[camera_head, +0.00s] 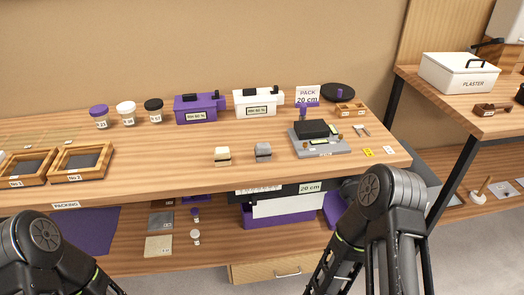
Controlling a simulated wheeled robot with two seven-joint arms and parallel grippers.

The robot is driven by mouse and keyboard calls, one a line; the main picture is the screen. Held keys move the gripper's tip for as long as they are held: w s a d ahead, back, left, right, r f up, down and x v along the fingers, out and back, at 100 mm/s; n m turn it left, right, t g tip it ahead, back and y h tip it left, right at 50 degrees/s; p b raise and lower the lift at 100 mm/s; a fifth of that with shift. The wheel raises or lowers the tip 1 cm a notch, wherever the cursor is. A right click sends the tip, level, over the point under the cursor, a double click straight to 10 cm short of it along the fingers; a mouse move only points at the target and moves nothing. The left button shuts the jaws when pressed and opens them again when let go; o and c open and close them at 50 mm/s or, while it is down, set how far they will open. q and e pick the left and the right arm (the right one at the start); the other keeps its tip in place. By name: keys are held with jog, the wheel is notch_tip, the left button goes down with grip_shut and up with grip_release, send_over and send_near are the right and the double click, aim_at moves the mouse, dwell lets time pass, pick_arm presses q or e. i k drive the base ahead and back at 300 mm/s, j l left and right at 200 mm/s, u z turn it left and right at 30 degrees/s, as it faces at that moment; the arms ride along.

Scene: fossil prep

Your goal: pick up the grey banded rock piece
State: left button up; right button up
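The grey banded rock piece (263,152) appears to be the small grey block in the middle of the wooden bench top. A cream block with a darker lower band (222,156) stands just to its left, with a small gap between them. Both of my arms enter at the bottom of the view, one at the left corner and one at the right. Neither gripper is in view. Nothing touches the grey piece.
A grey device with a black top (320,138) stands right of the rock pieces. Wooden trays (80,174) lie at the left. Lidded jars (126,113), a purple box (197,108) and a white box (256,102) line the back. Bench (150,180) in front of the pieces is clear.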

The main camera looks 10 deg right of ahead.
aim_at(263, 151)
jog(key=i+l+z, duration=0.15)
jog(key=l, duration=0.25)
jog(key=l+z, duration=0.2)
jog(key=l, duration=0.25)
jog(key=i+l+z, duration=0.15)
jog(key=l, duration=0.25)
jog(key=i+l+z, duration=0.2)
jog(key=l, duration=0.15)
